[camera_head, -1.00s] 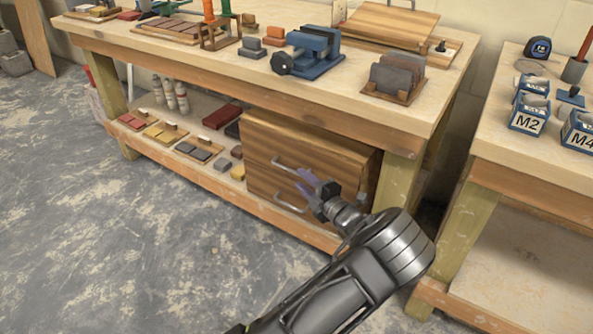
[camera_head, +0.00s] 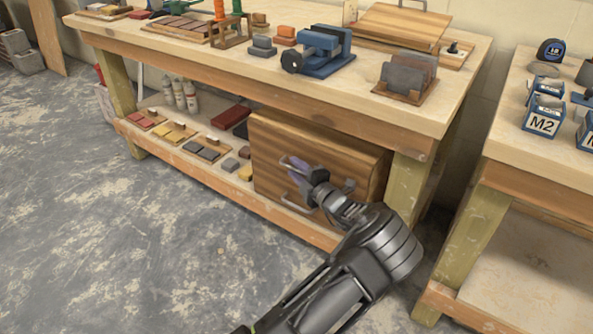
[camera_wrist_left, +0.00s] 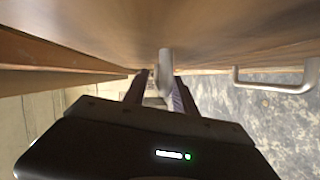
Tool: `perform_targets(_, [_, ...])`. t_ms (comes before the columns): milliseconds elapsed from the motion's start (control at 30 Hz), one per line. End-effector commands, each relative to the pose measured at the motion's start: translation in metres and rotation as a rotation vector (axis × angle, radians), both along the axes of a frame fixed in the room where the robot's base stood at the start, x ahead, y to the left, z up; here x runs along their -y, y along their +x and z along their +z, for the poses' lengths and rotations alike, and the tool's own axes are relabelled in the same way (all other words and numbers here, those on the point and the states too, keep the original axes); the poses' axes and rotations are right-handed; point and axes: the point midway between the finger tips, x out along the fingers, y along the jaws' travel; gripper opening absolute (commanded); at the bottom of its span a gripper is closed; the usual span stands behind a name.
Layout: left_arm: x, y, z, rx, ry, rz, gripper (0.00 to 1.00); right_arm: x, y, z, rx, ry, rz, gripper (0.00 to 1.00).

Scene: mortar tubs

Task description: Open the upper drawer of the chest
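The wooden chest (camera_head: 335,150) stands on the bench's lower shelf, and both drawers look shut. The upper drawer's metal handle (camera_head: 286,163) is partly hidden by my left gripper (camera_head: 301,168). The lower handle (camera_head: 297,203) shows below it. In the left wrist view the upper handle (camera_wrist_left: 165,62) lies between the two fingers of my left gripper (camera_wrist_left: 160,92), with gaps showing beside it, so the fingers look open around it. The lower handle (camera_wrist_left: 275,88) is at the right there. My right gripper is not in view.
The workbench (camera_head: 300,85) overhangs the chest, and its front leg (camera_head: 400,185) stands to the right. Sanding blocks and a dark red box (camera_head: 231,116) lie on the shelf left of the chest. The floor (camera_head: 150,240) in front is clear.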

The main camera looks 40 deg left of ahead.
Motion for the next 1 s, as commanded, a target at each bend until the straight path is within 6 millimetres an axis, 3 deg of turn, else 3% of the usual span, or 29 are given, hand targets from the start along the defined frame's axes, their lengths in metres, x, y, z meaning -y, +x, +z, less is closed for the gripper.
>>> perform_targets(67, [0.0002,-0.0001,0.0000,0.000,0.000,0.000,0.31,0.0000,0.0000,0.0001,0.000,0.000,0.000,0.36])
perform_targets(433, [0.0003,-0.0002,0.0001,0.000,0.000,0.000,0.01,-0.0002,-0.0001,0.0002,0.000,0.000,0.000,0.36])
perform_targets(1000, [0.0004,-0.0003,-0.0001,0.000,0.000,0.000,0.00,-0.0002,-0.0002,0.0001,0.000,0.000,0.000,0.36])
